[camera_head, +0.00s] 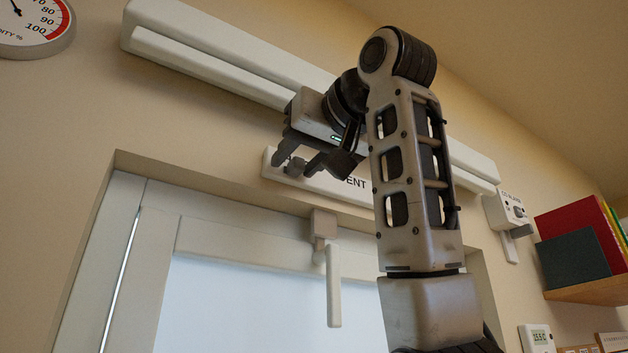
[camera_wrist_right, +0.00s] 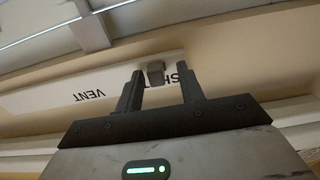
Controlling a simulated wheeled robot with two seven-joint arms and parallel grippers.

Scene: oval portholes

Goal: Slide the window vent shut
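The window vent's white plate (camera_head: 329,187) is on the wall just above the window recess. It is lettered VENT; in the wrist view the plate (camera_wrist_right: 45,97) also shows part of a word starting "SH". A small grey knob (camera_head: 295,167) sits on the plate, toward its left end in the head view. My right gripper (camera_head: 298,164) is at the plate with its fingers apart. In the wrist view the knob (camera_wrist_right: 155,73) lies between the two fingertips of the right gripper (camera_wrist_right: 160,80), with a gap on each side. My left gripper is not in view.
A long white housing (camera_head: 215,60) runs along the wall above the plate. The window handle (camera_head: 333,285) hangs below. A white wall alarm (camera_head: 508,212) and a shelf (camera_head: 597,291) with books are at right; a round dial (camera_head: 35,25) is top left.

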